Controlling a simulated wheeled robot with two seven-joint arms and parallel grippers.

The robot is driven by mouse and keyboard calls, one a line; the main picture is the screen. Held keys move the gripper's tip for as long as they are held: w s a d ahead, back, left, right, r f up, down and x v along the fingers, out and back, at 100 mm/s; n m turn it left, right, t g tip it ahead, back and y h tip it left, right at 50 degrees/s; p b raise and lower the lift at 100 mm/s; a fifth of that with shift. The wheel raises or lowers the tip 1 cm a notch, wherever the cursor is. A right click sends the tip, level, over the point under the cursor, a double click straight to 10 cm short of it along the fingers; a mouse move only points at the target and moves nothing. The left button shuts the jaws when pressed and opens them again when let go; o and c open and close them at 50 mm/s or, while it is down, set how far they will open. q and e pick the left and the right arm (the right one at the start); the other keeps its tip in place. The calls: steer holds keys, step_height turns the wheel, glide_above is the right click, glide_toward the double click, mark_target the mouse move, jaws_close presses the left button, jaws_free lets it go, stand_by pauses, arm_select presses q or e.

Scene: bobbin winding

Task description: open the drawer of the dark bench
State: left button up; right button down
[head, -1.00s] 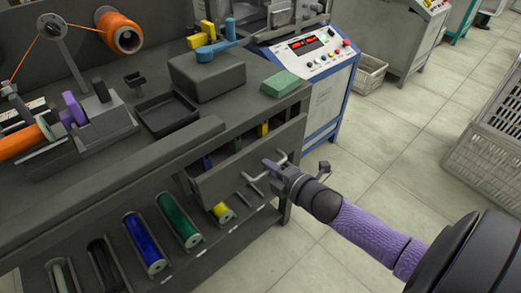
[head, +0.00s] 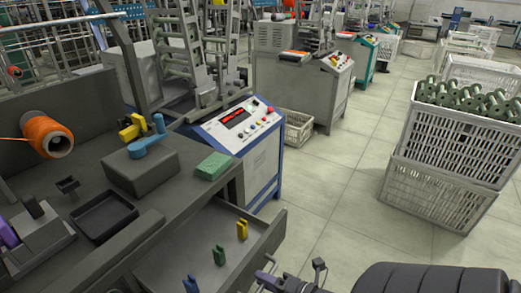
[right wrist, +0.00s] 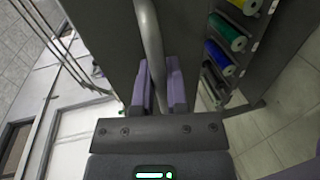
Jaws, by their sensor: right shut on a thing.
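The dark bench (head: 100,165) fills the left of the head view. Its drawer (head: 172,268) stands pulled out at the bench's front, with its inside visible. My right gripper (head: 268,279) is at the drawer front, low in the head view. In the right wrist view its purple fingers (right wrist: 160,88) are shut on the drawer's grey bar handle (right wrist: 150,35). My left gripper is out of view.
On the bench are a green block (head: 212,165), a black tray (head: 104,214) and an orange spool (head: 48,137). A blue-and-white control cabinet (head: 262,150) stands beyond the bench's end. White crates (head: 440,185) stand on the right. The tiled floor between is clear.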

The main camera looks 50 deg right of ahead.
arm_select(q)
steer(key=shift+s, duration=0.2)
arm_select(e)
steer(key=c, duration=0.7)
jaws_free()
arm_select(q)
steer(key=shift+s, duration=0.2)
arm_select(e)
steer(key=shift+o, duration=0.2)
